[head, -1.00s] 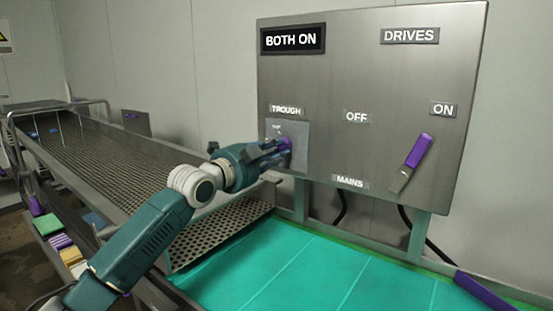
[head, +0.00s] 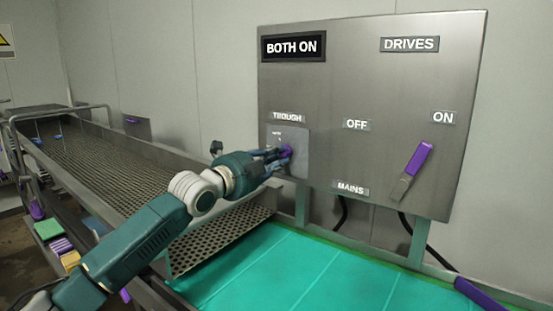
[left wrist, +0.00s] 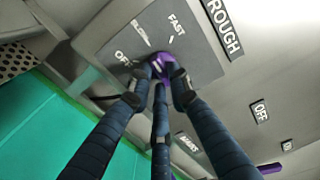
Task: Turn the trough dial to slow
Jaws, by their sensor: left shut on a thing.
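The trough dial (head: 286,151) is a small purple knob on a grey plate (head: 300,140) under the TROUGH label, at the lower left of the steel panel. In the left wrist view the purple dial (left wrist: 158,64) sits among the OFF, SLOW and FAST marks. My left gripper (head: 282,153) is shut on the dial; its dark fingers close around it in the left wrist view (left wrist: 157,80). The fingers cover much of the dial, so I cannot tell which mark it points to. My right gripper is not in view.
The steel panel (head: 365,90) also carries a purple-handled mains lever (head: 417,160), clear of my left arm, and a BOTH ON sign (head: 293,46). A mesh conveyor (head: 85,150) runs at the left. A green belt (head: 290,270) lies below the panel.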

